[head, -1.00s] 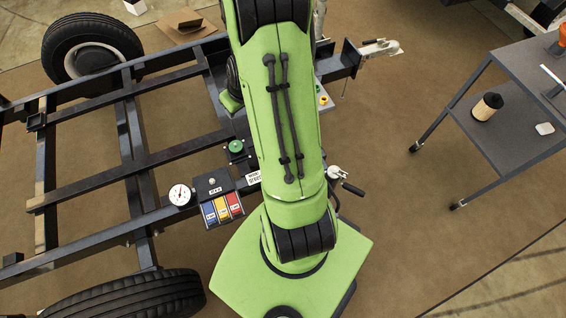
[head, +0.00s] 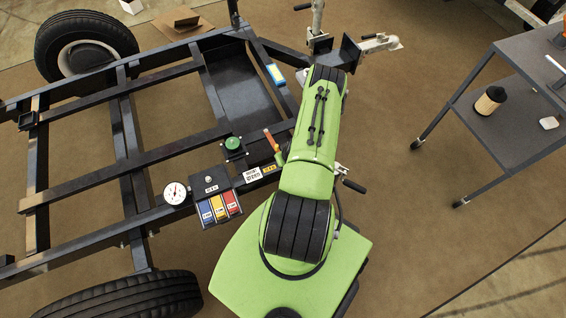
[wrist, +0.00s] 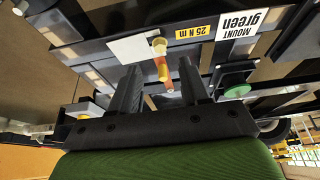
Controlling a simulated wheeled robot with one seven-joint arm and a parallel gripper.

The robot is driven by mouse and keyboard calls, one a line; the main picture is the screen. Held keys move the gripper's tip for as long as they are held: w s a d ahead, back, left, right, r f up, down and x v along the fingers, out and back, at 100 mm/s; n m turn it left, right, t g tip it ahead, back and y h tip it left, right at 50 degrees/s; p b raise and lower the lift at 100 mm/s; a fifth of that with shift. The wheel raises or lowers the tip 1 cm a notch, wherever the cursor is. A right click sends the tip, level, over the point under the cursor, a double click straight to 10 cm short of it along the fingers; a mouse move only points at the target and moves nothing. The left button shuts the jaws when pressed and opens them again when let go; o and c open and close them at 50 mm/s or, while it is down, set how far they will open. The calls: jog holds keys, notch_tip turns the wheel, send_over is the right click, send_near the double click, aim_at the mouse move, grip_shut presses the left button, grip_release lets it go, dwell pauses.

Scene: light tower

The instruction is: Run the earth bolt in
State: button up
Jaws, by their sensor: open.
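In the wrist view my gripper (wrist: 158,67) is open, with its two dark fingers apart. A small part with a pale yellow round head and an orange-red body (wrist: 161,68) shows between the fingers. It may be the earth bolt, but I cannot tell for sure, nor whether it touches a finger. Beyond it lie a blank white plate (wrist: 134,48) and a yellow "25 N m" label (wrist: 192,33) on the dark frame. In the head view the label (head: 268,168) shows beside my arm, which hides my gripper. An orange stick (head: 271,140) stands near it.
A green round knob (head: 233,143) and a "MOUNT green" label (head: 253,174) are close by. A gauge (head: 175,193) and a box with blue, yellow and red panels (head: 219,207) stand to the left. A grey cart (head: 510,120) is at right, with open floor between.

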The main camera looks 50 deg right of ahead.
jog(key=b+x, duration=0.1)
jog(key=x, duration=0.5)
jog(key=shift+w+d+f+b, duration=0.1)
jog(key=shift+w+f+b, duration=0.1)
jog(key=shift+f+b, duration=0.2)
jog(key=shift+r, duration=0.1)
grip_shut()
